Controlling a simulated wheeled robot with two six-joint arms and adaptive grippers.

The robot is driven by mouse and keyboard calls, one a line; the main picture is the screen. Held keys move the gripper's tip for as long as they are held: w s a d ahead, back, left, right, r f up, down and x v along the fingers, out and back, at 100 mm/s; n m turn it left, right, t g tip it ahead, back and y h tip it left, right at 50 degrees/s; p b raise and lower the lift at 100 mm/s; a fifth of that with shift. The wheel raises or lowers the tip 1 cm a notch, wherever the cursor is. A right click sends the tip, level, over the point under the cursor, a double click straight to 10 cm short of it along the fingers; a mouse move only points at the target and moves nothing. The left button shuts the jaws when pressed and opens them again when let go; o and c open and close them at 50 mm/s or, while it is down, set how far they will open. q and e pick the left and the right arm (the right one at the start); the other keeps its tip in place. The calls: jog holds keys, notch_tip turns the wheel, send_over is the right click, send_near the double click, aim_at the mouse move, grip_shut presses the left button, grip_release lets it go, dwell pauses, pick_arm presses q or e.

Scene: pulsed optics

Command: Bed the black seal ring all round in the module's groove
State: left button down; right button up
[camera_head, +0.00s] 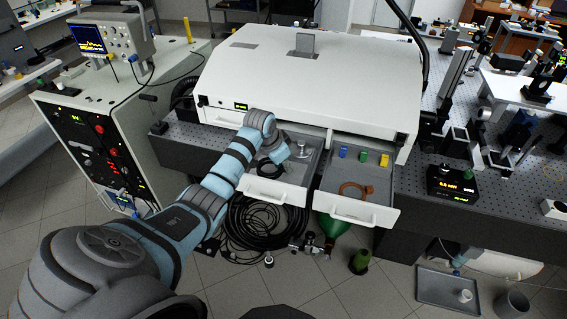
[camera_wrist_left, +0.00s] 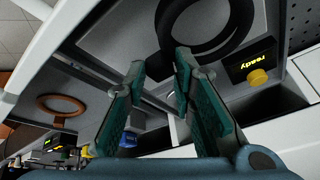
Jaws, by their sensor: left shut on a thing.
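The black seal ring (camera_wrist_left: 244,22) shows at the top of the left wrist view, where the frame cuts off its upper part. My left gripper (camera_wrist_left: 160,66) has its teal fingers at the ring's lower left edge and is shut on it. In the head view my left gripper (camera_head: 283,154) reaches over the open left drawer (camera_head: 262,190). A dark curved part of the ring (camera_head: 266,169) shows there below the gripper. A silver round part (camera_head: 303,148) is in the same drawer. I cannot make out the module's groove, or whether the ring lies in it. My right gripper is out of view.
The white housing (camera_head: 310,75) stands behind the drawers. A yellow knob (camera_wrist_left: 258,77) sits below a "ready" display (camera_wrist_left: 262,60).

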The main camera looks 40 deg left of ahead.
pick_arm(q)
jog(key=shift+f, duration=0.2)
jog(key=shift+f, duration=0.35)
jog(key=shift+f+b, duration=0.3)
jog(key=shift+b, duration=0.05)
jog(key=c, duration=1.4)
grip_release()
jog(key=shift+s, duration=0.1)
jog(key=shift+o, duration=0.5)
